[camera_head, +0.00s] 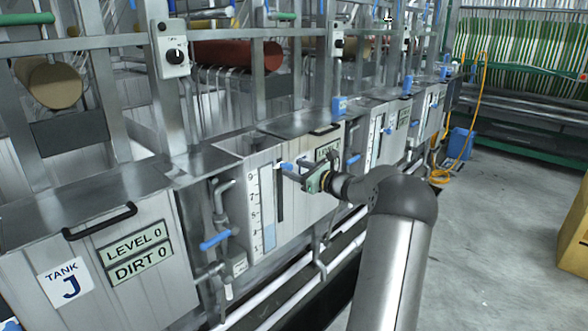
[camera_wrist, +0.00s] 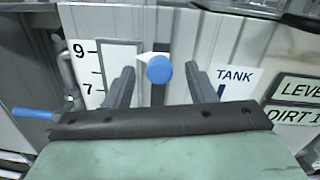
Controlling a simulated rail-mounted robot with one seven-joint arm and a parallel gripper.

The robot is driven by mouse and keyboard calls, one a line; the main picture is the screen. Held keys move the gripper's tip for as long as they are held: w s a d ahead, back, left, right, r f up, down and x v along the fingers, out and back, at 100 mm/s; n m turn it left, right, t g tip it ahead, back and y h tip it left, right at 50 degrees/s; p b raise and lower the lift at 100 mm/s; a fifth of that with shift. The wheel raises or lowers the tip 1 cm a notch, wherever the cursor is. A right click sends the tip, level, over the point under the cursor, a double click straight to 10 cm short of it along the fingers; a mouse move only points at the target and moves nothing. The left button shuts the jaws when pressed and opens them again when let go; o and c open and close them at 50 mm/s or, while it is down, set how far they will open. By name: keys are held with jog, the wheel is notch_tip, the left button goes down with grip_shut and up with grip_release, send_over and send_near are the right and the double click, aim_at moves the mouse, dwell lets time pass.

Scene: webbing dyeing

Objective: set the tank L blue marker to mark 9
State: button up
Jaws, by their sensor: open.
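The blue marker is a round knob (camera_wrist: 159,69) with a white pointer on its left side. It sits on a dark vertical slot (camera_head: 279,198) in the tank front, right of the scale (camera_head: 254,205). In the wrist view, the pointer tip is near the 9, slightly below it. The knob also shows in the head view (camera_head: 286,167). My gripper (camera_wrist: 160,80) is open, one finger on each side of the knob with visible gaps; contact is not seen. The tank label (camera_wrist: 236,80) reads TANK, its letter mostly hidden by a finger.
A blue-handled valve (camera_wrist: 34,113) is left of the scale, also in the head view (camera_head: 215,241). The LEVEL and DIRT signs (camera_wrist: 297,90) are at right. Tank J (camera_head: 95,265) stands in the left foreground. Open floor (camera_head: 500,230) lies at right.

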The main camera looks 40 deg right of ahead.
jog(key=v, duration=1.6)
jog(key=shift+r, duration=0.1)
jog(key=w+a+r+n+g+y+p, duration=0.1)
jog(key=a+n+g+y+p, duration=0.8)
jog(key=a, duration=2.2)
jog(key=s+a+n+g+h, duration=0.8)
jog(key=s+a+n, duration=0.4)
jog(key=a+n, duration=0.15)
jog(key=s+a+r+n+h+p, duration=0.1)
jog(key=s+n+h+p, duration=0.3)
jog(key=s+n, duration=0.5)
jog(key=shift+s+r+n+h, duration=0.2)
jog(key=shift+s+n+h, duration=0.15)
jog(key=shift+s, duration=0.35)
